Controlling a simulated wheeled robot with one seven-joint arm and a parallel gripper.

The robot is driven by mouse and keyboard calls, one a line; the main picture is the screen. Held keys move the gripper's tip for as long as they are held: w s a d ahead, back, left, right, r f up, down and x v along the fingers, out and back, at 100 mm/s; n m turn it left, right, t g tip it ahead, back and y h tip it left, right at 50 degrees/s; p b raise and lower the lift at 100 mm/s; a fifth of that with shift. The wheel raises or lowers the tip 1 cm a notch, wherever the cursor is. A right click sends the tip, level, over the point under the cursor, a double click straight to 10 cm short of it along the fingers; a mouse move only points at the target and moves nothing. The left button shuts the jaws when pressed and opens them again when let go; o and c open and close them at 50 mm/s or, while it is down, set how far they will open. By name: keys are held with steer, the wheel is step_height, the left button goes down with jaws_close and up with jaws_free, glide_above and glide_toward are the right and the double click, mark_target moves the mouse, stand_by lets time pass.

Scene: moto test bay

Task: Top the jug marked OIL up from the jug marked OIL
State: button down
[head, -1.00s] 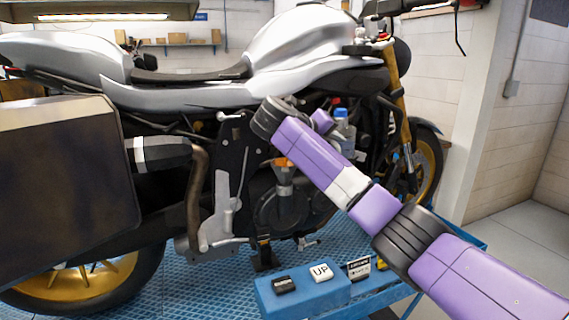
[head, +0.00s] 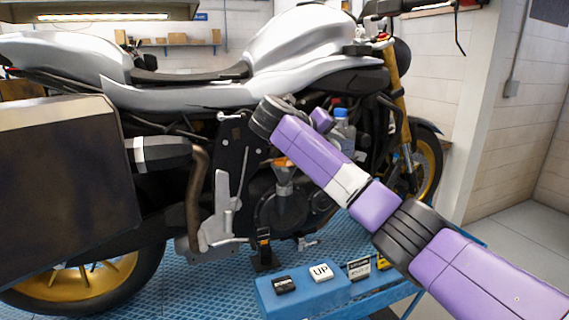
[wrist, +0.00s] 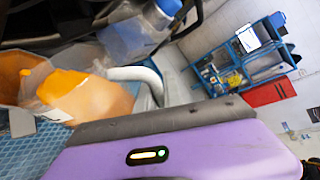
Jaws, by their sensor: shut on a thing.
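In the wrist view a translucent jug with orange contents (wrist: 88,98) lies tilted just beyond the hand; a pale label shows at its lower left. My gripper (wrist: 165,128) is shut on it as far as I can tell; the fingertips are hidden. Another orange translucent body (wrist: 10,72) shows beside it at the left edge. A clear jug with a blue cap (wrist: 128,38) stands farther off; it also shows in the head view (head: 343,132). No OIL mark is readable. In the head view my arm hides the hand; an orange patch (head: 282,162) shows below it.
A motorcycle (head: 300,55) fills the head view. A blue bench (head: 300,295) in front bears small plates, one reading UP (head: 321,272). A blue tool cart (wrist: 215,75) and a red mat (wrist: 268,92) are beyond, in the wrist view. Open floor lies at right.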

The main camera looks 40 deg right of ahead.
steer(key=shift+w+a+r+n+g+h, duration=0.2)
steer(key=shift+w+r+n, duration=0.25)
steer(key=shift+r, duration=0.3)
steer(key=shift+w+a+r+n+g+h, duration=0.1)
steer(key=shift+w+r+n+g, duration=0.3)
steer(key=shift+r, duration=0.3)
stand_by(5.0)
steer(key=shift+s+d+f+m+t+b, duration=0.15)
steer(key=shift+s+f+m+t+b, duration=0.15)
steer(key=shift+f+b, duration=0.35)
steer(key=shift+s+d+f+m+t+b, duration=0.1)
steer(key=shift+s+f+m+t+b, duration=0.15)
steer(key=shift+f+b, duration=0.35)
steer(key=shift+s+f+m+b, duration=0.3)
steer(key=shift+s, duration=0.05)
steer(key=shift+s+d+f+m+t+y+b, duration=0.25)
steer(key=shift+s+f+m+t+b, duration=0.25)
steer(key=shift+f+b, duration=0.25)
steer(key=shift+s+d+f+m+t+y+b, duration=0.1)
steer(key=shift+s+f+m+t+y+b, duration=0.35)
steer(key=shift+f+m+b, duration=0.3)
steer(key=shift+s+d+f+m+t+y+b, duration=0.2)
steer(key=shift+s+f+m+t+b, duration=0.35)
steer(key=shift+f, duration=0.35)
